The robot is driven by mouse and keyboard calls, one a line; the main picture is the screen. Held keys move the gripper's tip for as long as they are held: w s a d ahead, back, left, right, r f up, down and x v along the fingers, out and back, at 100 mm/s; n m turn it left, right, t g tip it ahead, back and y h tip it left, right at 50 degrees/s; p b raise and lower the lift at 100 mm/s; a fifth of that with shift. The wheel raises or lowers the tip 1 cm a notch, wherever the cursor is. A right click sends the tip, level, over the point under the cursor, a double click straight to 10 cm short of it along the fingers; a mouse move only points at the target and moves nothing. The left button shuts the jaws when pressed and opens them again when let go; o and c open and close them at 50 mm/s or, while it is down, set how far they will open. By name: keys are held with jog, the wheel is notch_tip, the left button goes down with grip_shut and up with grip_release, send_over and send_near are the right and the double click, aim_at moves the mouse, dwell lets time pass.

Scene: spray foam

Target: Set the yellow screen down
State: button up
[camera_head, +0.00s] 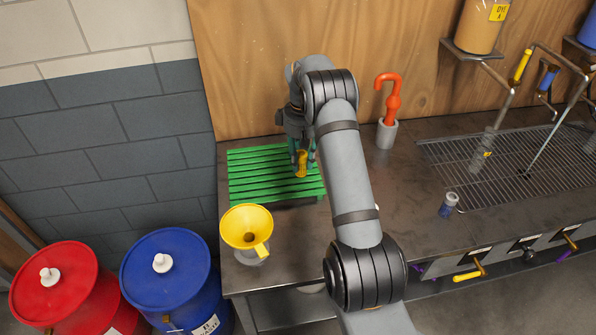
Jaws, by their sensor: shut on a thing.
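My gripper (301,155) points down over the green slatted rack (250,186) on the bench. It is shut on a small yellow piece (301,168), which I take to be the yellow screen. The screen is at the rack's right part, and only a small part of it shows. My arm hides some of the area to its right. I cannot tell whether the screen touches the slats or hangs just above them.
A yellow funnel (246,229) stands at the bench's front left corner. An orange hooked tool (390,97) stands in a grey cup (386,134) behind my arm. A small blue jar (447,206) stands right, by a wire grate (520,160). The rack's left part is bare.

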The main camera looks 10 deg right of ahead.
aim_at(299, 172)
jog(key=shift+s+a+f, duration=0.15)
jog(key=shift+a+f, duration=0.2)
jog(key=shift+a, duration=0.1)
notch_tip(299, 172, down, 3)
jog(key=shift+f+p, duration=0.15)
jog(key=shift+p, duration=0.7)
jog(key=shift+f, duration=0.3)
jog(key=shift+f, duration=0.2)
jog(key=o, duration=1.1)
jog(key=shift+o, duration=0.2)
jog(key=shift+r, duration=0.15)
notch_tip(299, 172, up, 12)
jog(key=shift+r+b, duration=0.1)
jog(key=shift+b, duration=1.1)
